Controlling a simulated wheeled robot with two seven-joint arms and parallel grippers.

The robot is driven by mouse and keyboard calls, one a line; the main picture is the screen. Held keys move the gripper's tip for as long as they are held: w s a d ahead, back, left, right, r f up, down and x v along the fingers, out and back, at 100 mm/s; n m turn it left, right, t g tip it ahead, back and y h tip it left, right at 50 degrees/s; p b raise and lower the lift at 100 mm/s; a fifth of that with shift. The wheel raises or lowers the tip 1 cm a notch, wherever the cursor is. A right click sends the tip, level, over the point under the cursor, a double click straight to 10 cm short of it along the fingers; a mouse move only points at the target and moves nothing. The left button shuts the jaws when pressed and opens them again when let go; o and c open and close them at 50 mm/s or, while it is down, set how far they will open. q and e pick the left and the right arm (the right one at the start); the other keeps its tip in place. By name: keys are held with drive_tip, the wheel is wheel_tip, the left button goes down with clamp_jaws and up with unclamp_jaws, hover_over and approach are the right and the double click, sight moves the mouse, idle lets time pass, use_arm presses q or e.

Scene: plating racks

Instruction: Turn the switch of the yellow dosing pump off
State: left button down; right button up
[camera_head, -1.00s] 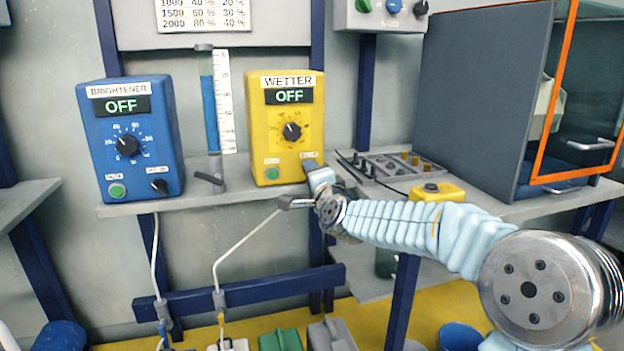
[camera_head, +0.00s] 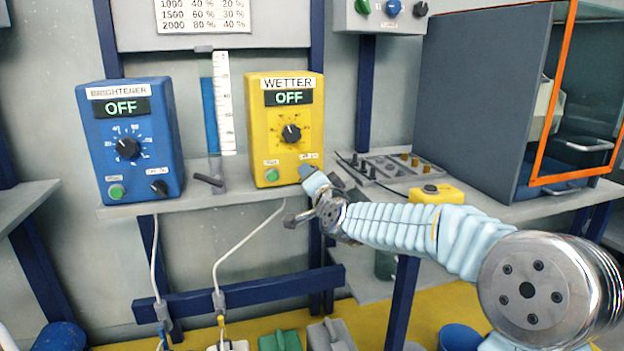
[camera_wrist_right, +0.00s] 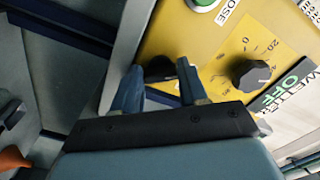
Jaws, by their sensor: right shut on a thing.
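The yellow dosing pump (camera_head: 260,135), labelled WETTER, stands on the shelf at the centre of the head view. Its display (camera_head: 289,97) reads OFF. It has a large black dial (camera_head: 291,133) and a green button (camera_head: 271,174). My right gripper (camera_head: 307,172) is at the lower right front of the pump and covers its switch in the head view. In the right wrist view, the dark switch (camera_wrist_right: 158,68) shows between the fingers of my right gripper (camera_wrist_right: 157,82), which is shut on it. My left gripper is not in view.
The blue BRIGHTENER pump (camera_head: 131,140), also reading OFF, stands to the left. A measuring tube (camera_head: 217,120) is between the pumps. A grey panel with connectors (camera_head: 385,170) and a yellow box (camera_head: 437,192) lie right of the yellow pump, near a dark cabinet (camera_head: 480,95).

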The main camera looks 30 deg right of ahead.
drive_tip(key=shift+f, duration=0.1)
drive_tip(key=o, duration=0.8)
drive_tip(key=v, duration=1.4)
drive_tip(key=shift+b, duration=0.3)
drive_tip(key=shift+w+d, duration=0.1)
